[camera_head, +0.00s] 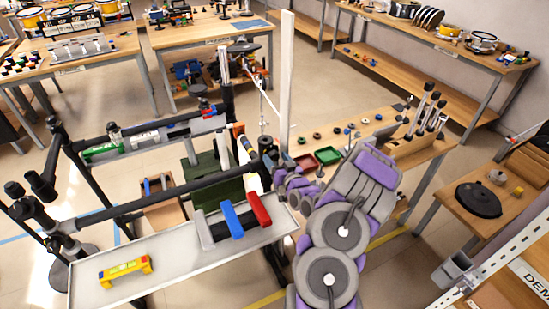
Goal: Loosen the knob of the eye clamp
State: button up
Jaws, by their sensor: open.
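I cannot tell for sure which fitting is the eye clamp. A black clamp fitting with rounded knob-like ends (40,187) sits at the left end of the black tube frame. Another dark rounded fitting (266,146) is at the right end of the front tube, close to my gripper. My arm, grey and purple, rises from the bottom centre and folds over to the left. My gripper (280,172) is at its small far end, beside the right end of the front tube. Its jaws are small and partly hidden, with nothing seen held in them.
A pale tray (180,268) in front holds a yellow block (124,269) and blue, red and grey bars. The black tube frame (180,192) stands around it. A wooden bench (400,158) with small parts is behind my arm. Open floor (300,75) lies farther back.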

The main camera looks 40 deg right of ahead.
jog(key=shift+x, duration=1.15)
